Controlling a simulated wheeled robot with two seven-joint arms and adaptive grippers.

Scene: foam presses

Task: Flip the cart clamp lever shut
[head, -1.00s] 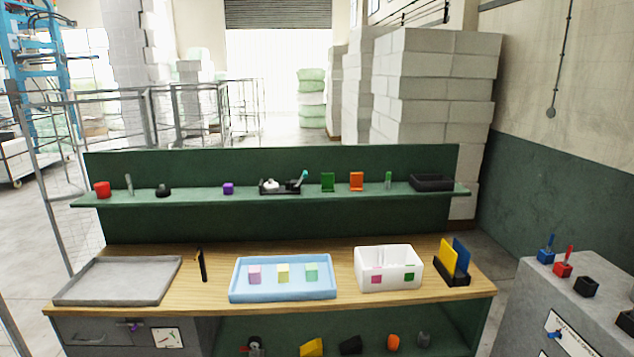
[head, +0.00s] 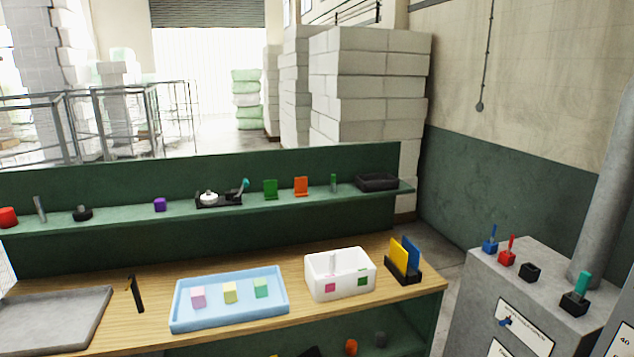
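No lever in view is plainly marked as the cart clamp lever. The blue, red and teal handles point roughly upward. Neither of my grippers is in view.
The wooden bench (head: 315,262) holds a grey tray (head: 55,318), a blue tray with blocks (head: 180,322), a white bin (head: 312,290) and a black holder with yellow and blue plates (head: 405,272). A floor gap separates bench and cabinet. A grey pipe (head: 607,190) rises behind the teal lever.

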